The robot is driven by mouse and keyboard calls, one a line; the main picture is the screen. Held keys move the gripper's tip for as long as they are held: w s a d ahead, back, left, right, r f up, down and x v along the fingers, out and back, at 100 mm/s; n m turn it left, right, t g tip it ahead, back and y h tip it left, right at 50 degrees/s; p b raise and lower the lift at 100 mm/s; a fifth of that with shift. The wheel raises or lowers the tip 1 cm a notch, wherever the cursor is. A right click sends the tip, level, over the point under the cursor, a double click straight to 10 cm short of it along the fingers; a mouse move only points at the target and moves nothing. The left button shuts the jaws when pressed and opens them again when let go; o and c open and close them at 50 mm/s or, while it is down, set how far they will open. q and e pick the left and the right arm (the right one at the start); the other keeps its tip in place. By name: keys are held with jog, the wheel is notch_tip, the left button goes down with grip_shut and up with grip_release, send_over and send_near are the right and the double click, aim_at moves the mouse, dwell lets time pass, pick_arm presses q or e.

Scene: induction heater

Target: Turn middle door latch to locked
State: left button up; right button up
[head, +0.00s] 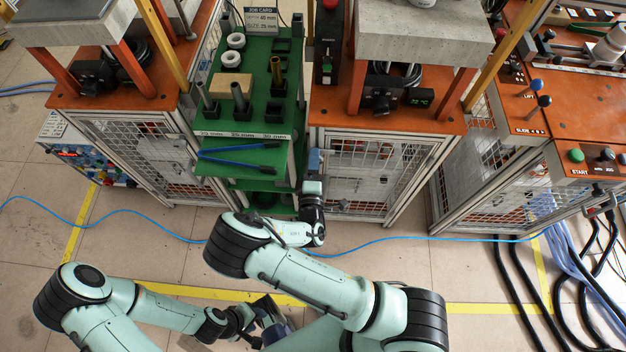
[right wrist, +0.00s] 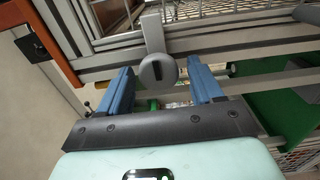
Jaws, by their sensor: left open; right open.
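The middle door (head: 350,185) is a mesh door with a grey panel, under the orange top of the middle cabinet. Its latch (right wrist: 158,70) shows in the right wrist view as a round grey knob with a dark slot, and a grey bar stands upright above it. My right gripper (head: 314,160) is at the left edge of this door, and it hides the latch in the head view. In the right wrist view its open blue fingers (right wrist: 160,88) are on either side of the knob, with gaps; I see no contact. My left gripper (head: 268,308) is open, low over the floor.
A green rack (head: 285,85) with blue-handled tongs (head: 240,150) stands just left of the middle cabinet. Another orange-topped cabinet (head: 70,98) is further left, and a control bench (head: 570,120) is at right. A blue cable (head: 400,238) crosses the floor.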

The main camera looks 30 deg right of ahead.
pick_arm(q)
jog(key=shift+f+b, duration=0.2)
jog(key=shift+b, duration=0.1)
pick_arm(e)
jog(key=v, duration=1.2)
jog(key=shift+s, duration=0.2)
jog(key=s+d+f+m+g+y+p, duration=0.2)
jog(key=s+f+m+g, duration=0.25)
jog(key=f, duration=0.25)
jog(key=s+d+f+m+g+y+p, duration=0.2)
jog(key=s+f+m+g, duration=0.1)
jog(key=f+g, duration=0.25)
pick_arm(q)
notch_tip(320, 180, up, 8)
jog(key=w+p, duration=0.2)
jog(key=p, duration=0.2)
jog(key=shift+w+r, duration=0.15)
jog(key=shift+r, duration=0.1)
pick_arm(e)
jog(key=s+a+r+m+g+y, duration=0.1)
jog(key=s+a+m+g+y, duration=0.5)
jog(key=s+a+m+y, duration=0.1)
jog(key=shift+s+a+r+m+y, duration=0.3)
jog(key=shift+m+y, duration=0.35)
jog(key=shift+y, duration=0.45)
jog(key=shift+d, duration=0.1)
